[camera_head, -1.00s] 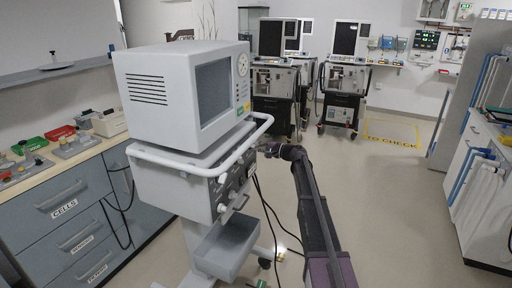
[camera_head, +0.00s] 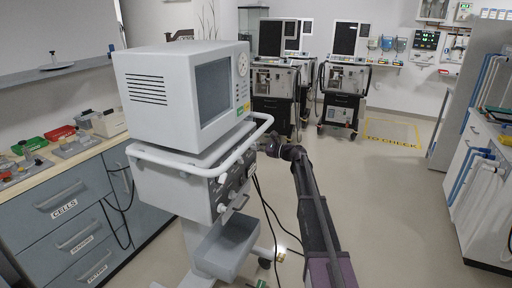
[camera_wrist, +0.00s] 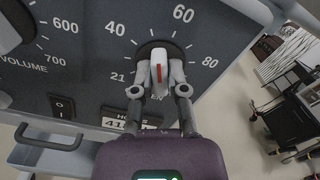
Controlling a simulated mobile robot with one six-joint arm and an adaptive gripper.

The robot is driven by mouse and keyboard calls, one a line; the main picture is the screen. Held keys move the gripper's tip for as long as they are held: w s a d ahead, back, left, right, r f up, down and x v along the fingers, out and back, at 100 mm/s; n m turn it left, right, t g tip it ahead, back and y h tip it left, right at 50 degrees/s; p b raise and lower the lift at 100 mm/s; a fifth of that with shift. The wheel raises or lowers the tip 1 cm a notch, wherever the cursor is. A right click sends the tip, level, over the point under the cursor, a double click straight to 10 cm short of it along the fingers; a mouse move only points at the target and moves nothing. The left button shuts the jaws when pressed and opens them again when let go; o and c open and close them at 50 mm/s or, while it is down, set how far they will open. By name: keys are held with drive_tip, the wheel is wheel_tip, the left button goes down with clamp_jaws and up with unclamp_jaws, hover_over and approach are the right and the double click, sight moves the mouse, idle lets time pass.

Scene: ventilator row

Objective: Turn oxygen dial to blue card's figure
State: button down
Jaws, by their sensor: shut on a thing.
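The oxygen dial (camera_wrist: 158,53) is a white knob with a red stripe on a dark panel, in the middle of the wrist view. Figures 21, 40, 60 and 80 ring it; its label is mostly hidden by my gripper. The knob's stripe stands nearly upright in the picture, and its upper end lies between 40 and 60; the exact reading is unclear. My gripper (camera_wrist: 158,88) is shut on the knob, one finger on each side. In the head view, the ventilator (camera_head: 190,95) stands at the centre left, with my arm reaching its front panel (camera_head: 232,190). I cannot make out a blue card.
A white rail (camera_head: 245,145) runs round the ventilator above the panel. A volume dial (camera_wrist: 8,35), a rocker switch (camera_wrist: 61,106) and an hours counter (camera_wrist: 125,122) are near the oxygen dial. Drawers (camera_head: 70,215) stand at left.

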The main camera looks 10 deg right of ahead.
drive_tip(key=m, duration=0.4)
drive_tip(key=shift+m, duration=0.4)
drive_tip(key=c, duration=0.7)
unclamp_jaws()
drive_tip(key=shift+o, duration=0.2)
drive_tip(key=v, duration=1.2)
drive_tip(key=shift+f, duration=0.1)
